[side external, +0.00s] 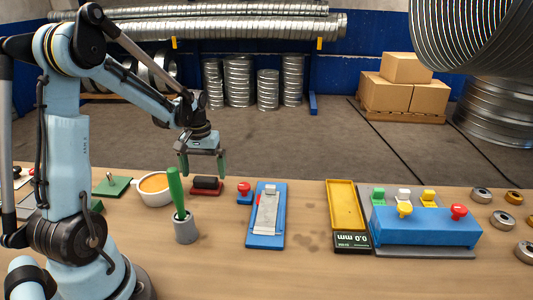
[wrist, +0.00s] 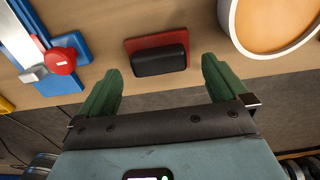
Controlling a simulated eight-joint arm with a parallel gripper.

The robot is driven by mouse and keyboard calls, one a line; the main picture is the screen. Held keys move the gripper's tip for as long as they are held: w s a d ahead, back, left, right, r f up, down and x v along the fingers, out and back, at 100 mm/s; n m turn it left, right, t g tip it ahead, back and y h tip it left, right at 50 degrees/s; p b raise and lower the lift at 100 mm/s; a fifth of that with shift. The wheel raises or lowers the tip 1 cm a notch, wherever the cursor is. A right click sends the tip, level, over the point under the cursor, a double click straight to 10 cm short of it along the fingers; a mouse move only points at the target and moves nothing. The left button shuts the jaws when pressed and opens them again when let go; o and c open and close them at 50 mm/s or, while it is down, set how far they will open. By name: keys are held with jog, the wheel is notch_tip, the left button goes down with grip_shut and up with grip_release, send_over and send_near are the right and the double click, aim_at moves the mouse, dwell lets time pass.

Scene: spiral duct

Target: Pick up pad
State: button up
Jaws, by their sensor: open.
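The pad, a dark rounded block (side external: 206,182) on a red base (side external: 206,192), lies on the wooden table. In the wrist view the dark block (wrist: 159,60) and its red base (wrist: 152,42) show between and just beyond the fingertips. My gripper (side external: 203,166) is open and empty, its green fingers spread wide, pointing down, close above the pad. In the wrist view my gripper (wrist: 162,72) has one finger on each side of the block, with a gap on both sides. I see no contact with the pad.
A white bowl with orange contents (side external: 155,187) stands left of the pad. A grey cup with a green-handled tool (side external: 186,228) stands in front. A red knob on a blue base (side external: 244,192) and a blue tray (side external: 265,238) stand to the right. The table's far edge is close behind.

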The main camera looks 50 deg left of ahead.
aim_at(205, 178)
jog(key=shift+d+f, duration=0.1)
jog(key=shift+f, duration=1.8)
jog(key=c, duration=0.9)
jog(key=shift+r, duration=0.1)
jog(key=shift+r, duration=0.45)
jog(key=r, duration=0.3)
jog(key=shift+d+r, duration=0.3)
jog(key=shift+d, duration=0.1)
jog(key=d+r, duration=0.2)
jog(key=d, duration=0.1)
jog(key=d+r, duration=0.2)
jog(key=d, duration=0.2)
jog(key=d+r, duration=0.2)
jog(key=d, duration=0.2)
jog(key=shift+w+r, duration=0.15)
jog(key=shift+w, duration=0.15)
